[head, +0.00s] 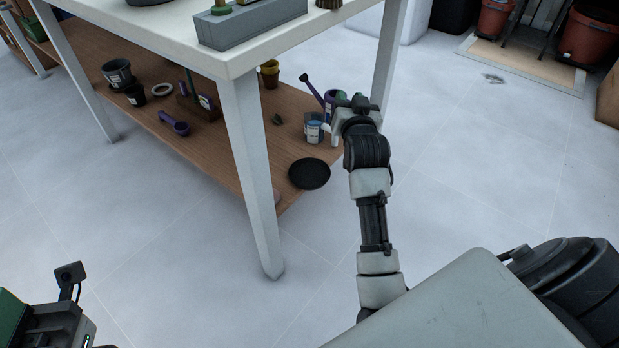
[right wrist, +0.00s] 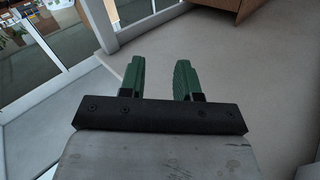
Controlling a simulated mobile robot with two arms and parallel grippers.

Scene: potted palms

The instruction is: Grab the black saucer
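The black saucer (head: 309,173) is a round, dark, shallow dish lying flat on the front right part of the low wooden shelf under the white table. My right gripper (head: 357,103) is beyond and to the right of the saucer in the head view, apart from it. Its fingertips are hard to see there. In the right wrist view, the green fingers of this gripper (right wrist: 160,80) are spread with nothing between them, and the saucer does not show. Part of my left gripper (head: 45,322) shows at the bottom left of the head view; its fingertips are not clear.
The white table (head: 240,62) has a leg (head: 252,170) just left of the saucer. Pots, a purple scoop (head: 174,123), a purple watering can (head: 325,95) and a blue-grey can (head: 313,128) stand on the wooden shelf (head: 230,160). Open floor (head: 500,170) lies to the right.

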